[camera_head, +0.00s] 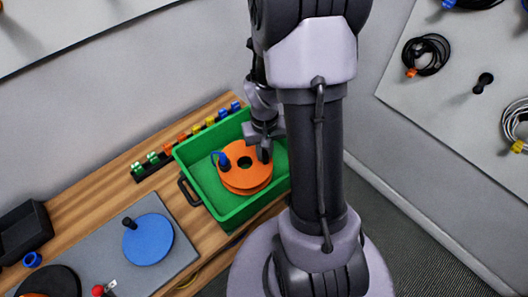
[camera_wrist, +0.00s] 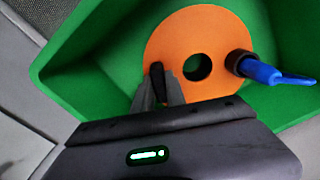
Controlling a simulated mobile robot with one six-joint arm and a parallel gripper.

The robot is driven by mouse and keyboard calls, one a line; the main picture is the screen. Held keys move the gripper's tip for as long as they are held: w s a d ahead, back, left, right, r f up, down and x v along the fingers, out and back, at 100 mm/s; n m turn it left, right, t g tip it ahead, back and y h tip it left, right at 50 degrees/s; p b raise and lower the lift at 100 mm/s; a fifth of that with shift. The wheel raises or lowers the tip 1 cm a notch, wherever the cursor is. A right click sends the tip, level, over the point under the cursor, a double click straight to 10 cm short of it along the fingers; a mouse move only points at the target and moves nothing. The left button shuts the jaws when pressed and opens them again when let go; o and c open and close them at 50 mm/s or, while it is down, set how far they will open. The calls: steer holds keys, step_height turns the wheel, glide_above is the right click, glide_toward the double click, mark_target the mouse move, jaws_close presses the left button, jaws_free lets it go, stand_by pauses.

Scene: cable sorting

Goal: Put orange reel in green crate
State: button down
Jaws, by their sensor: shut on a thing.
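The orange reel (camera_head: 240,180) lies inside the green crate (camera_head: 228,217) on the bench, in the head view. It has a dark centre hole and a blue cable end sticking out of a dark knob on its left side. In the wrist view, the orange reel (camera_wrist: 215,40) shows above my gripper with the green crate wall (camera_wrist: 75,55) around it. My gripper (camera_wrist: 157,85) is shut on the reel near its edge, beside the hole. In the head view, my gripper (camera_head: 264,150) reaches down over the crate's right part. The reel's underside is hidden.
A blue disc (camera_head: 148,240) on a grey mat (camera_head: 185,232) lies left of the crate. A strip of coloured clips (camera_head: 181,138) runs behind the crate. A dark tray (camera_head: 24,232) stands at far left. Cables hang on the right wall panel (camera_head: 455,85).

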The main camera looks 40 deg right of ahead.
steer(key=shift+f, duration=0.2)
steer(key=c, duration=1.4)
jaws_free()
steer(key=shift+o, duration=0.2)
steer(key=shift+r, duration=0.15)
steer(key=a+r+t+p, duration=0.1)
steer(key=a+r+p, duration=0.25)
steer(key=r, duration=0.75)
steer(key=a+r+t+p, duration=0.15)
steer(key=a+r, duration=0.25)
steer(key=r, duration=0.6)
steer(key=s+a+r+t+y, duration=0.1)
steer(key=s+a+r, duration=0.3)
steer(key=a, duration=0.2)
steer(key=s+a+r+t+y+b, duration=0.1)
steer(key=s+a+r+t, duration=0.1)
steer(key=s+a+r, duration=0.2)
steer(key=shift+s+a+r, duration=0.2)
steer(key=shift+s+a, duration=0.25)
steer(key=shift+a, duration=0.8)
